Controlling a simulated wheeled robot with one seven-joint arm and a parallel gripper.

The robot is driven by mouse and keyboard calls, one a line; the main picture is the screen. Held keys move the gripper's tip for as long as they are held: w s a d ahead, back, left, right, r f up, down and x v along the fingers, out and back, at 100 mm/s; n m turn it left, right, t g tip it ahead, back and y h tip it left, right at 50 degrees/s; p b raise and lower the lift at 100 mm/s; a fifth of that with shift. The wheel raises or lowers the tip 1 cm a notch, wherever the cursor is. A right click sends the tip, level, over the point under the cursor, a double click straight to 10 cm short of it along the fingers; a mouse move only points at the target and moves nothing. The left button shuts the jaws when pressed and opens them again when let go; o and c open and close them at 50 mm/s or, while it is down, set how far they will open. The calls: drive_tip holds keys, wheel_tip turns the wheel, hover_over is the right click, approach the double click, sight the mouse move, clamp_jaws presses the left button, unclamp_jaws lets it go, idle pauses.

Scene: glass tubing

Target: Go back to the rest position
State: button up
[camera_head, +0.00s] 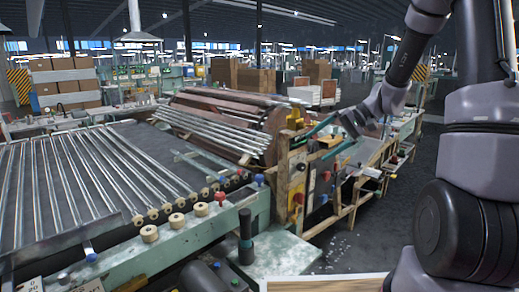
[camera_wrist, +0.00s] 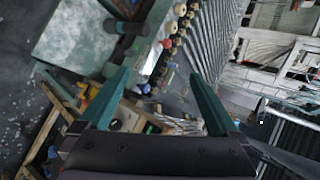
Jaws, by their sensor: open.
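My gripper (camera_head: 315,148) is at the right of centre in the head view, raised beside the wooden frame of the machine. Its two teal fingers are spread apart and point left and down. In the wrist view my gripper (camera_wrist: 160,74) is also open, with nothing visible between its fingers. Glass tubes (camera_head: 85,175) lie side by side on the long roller table at the left. More tubes (camera_head: 215,130) lie across the brown drum (camera_head: 265,120) in the middle.
The green machine edge (camera_head: 185,237) carries wooden rollers, coloured knobs and a dark upright handle (camera_head: 246,235). The wooden frame (camera_head: 290,190) stands close to my gripper. Cardboard boxes (camera_head: 65,85) are stacked at the back left.

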drive_tip(key=s+d+r+m+t+h, duration=0.1)
drive_tip(key=s+d+r+t+h, duration=0.2)
drive_tip(key=s+r, duration=0.5)
drive_tip(key=s+d+r+m+t+h, duration=0.2)
drive_tip(key=s+r+h, duration=0.3)
drive_tip(key=s+r, duration=0.4)
drive_tip(key=shift+s+d+t, duration=0.5)
drive_tip(key=shift+s+t, duration=0.4)
drive_tip(key=shift+s, duration=0.15)
